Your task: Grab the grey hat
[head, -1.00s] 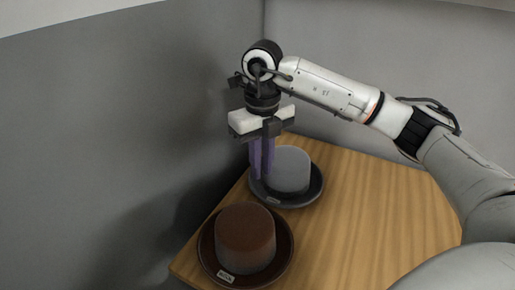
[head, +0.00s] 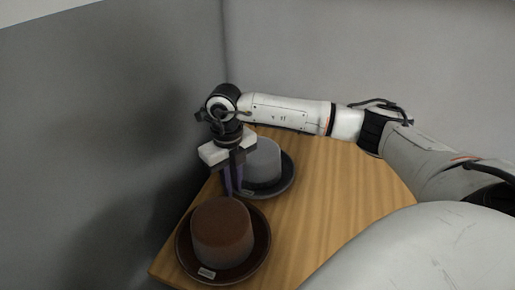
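The gripper hides part of the crown and brim on the left. My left gripper is not in view.
A brown hat (head: 222,230) with a label on its brim sits just in front of the grey hat, close to the gripper's fingers. The wooden table (head: 335,195) is clear to the right. Grey walls (head: 100,130) stand to the left and behind.

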